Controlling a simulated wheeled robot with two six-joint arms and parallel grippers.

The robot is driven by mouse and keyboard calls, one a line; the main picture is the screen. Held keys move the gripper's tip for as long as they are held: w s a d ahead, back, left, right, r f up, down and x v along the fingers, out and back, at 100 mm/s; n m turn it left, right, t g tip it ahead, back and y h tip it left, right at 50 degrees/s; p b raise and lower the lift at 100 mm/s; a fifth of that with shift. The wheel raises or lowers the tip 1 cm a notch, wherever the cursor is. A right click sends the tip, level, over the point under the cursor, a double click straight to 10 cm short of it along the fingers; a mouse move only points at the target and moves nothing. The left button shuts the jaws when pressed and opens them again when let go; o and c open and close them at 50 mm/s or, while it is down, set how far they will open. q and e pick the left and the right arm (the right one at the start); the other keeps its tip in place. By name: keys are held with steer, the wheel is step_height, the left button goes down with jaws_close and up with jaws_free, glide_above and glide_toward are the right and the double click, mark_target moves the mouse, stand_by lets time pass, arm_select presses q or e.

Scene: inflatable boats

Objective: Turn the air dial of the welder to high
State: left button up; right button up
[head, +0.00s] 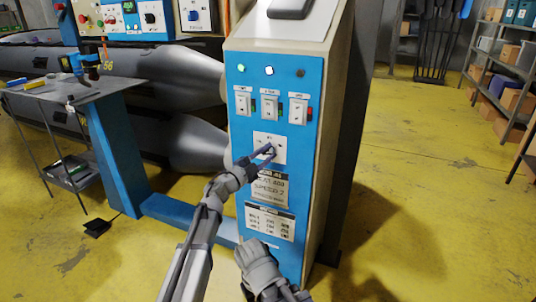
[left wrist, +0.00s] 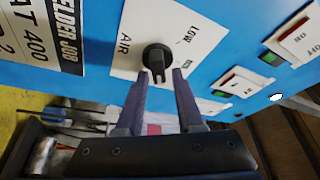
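The welder (head: 310,165) is a tall cream cabinet with a blue front. Its air dial (left wrist: 157,57) is a round black knob on a white plate marked AIR and LOW in the left wrist view. The plate (head: 280,141) also shows in the head view, with the knob mostly behind my fingers. My left gripper (left wrist: 162,74) is open, its two fingertips apart at the near edge of the knob, one on each side; contact is unclear. It also shows in the head view (head: 267,152). My right gripper (head: 255,248) is low before the panel; its fingers are unclear.
Above the dial are several rocker switches (head: 270,107) and round lights (head: 269,70). A label reading WELDER JOB (head: 270,187) is below. A metal table (head: 75,92) and grey inflatable tubes (head: 170,145) stand left. Shelves (head: 500,80) stand far right, with open yellow floor before them.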

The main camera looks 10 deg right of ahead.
arm_select(q)
steer(key=shift+o, duration=0.6)
steer(key=shift+w+a+f, duration=0.1)
steer(key=shift+w+a, duration=0.05)
steer(key=shift+s, duration=0.2)
steer(key=b+v, duration=0.1)
steer(key=v, duration=0.6)
steer(key=shift+a, duration=0.3)
steer(key=shift+s, duration=0.1)
